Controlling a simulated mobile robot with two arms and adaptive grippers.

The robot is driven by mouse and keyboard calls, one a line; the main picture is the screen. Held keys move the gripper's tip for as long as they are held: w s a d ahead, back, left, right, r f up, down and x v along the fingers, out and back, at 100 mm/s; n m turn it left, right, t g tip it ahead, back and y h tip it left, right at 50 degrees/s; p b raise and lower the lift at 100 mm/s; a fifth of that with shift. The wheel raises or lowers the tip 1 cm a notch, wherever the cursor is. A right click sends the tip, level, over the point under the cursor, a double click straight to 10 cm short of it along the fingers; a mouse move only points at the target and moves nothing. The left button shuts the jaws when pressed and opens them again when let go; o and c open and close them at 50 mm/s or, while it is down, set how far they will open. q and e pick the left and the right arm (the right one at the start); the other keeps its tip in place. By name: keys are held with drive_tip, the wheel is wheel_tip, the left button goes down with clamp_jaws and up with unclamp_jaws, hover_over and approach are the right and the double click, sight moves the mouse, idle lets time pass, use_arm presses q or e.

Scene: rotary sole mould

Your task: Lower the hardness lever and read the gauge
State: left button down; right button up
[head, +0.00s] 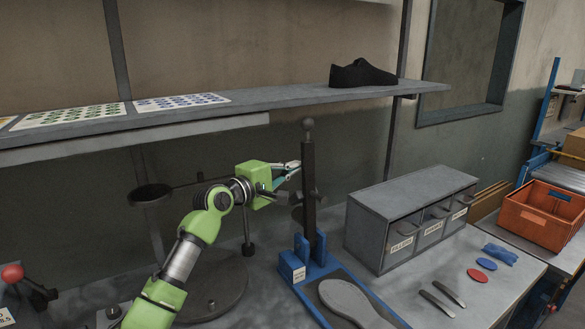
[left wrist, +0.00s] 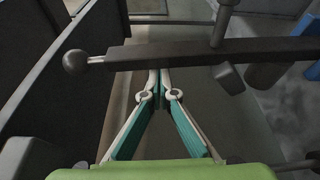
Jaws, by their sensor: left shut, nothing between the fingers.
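A dark upright lever (head: 309,190) with a ball knob (head: 308,122) stands between blue lugs on a blue base plate (head: 322,280). My left gripper (head: 290,168) is shut and empty, its tips at the lever's left side, a little below the knob. In the left wrist view the lever (left wrist: 130,55) crosses the picture, with its knob (left wrist: 75,62) at the left. There the shut fingertips (left wrist: 158,78) meet its lower edge; I cannot tell whether they touch. No gauge face is readable. My right gripper is not in view.
A grey shoe sole (head: 350,300) lies on the blue plate. A grey drawer box (head: 370,225) stands to the right, an orange crate (head: 540,215) beyond. A shelf (head: 270,100) with a black shoe (head: 362,75) runs above the lever. A red knob (head: 13,273) is at far left.

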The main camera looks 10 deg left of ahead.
use_arm(q)
drive_tip(key=s+d+f+m+t+h+b, duration=0.1)
drive_tip(key=s+d+f+m+b, duration=0.1)
drive_tip(key=s+d+f+m, duration=0.2)
drive_tip(key=s+d+f+m+h+b, duration=0.2)
drive_tip(key=s+d+f+m, duration=0.2)
drive_tip(key=s+d+m, duration=0.3)
drive_tip(key=shift+s+d+f+t, duration=0.2)
drive_tip(key=shift+s+d+t, duration=0.2)
drive_tip(key=shift+s+d, duration=1.85)
wheel_tip(320, 180, up, 10)
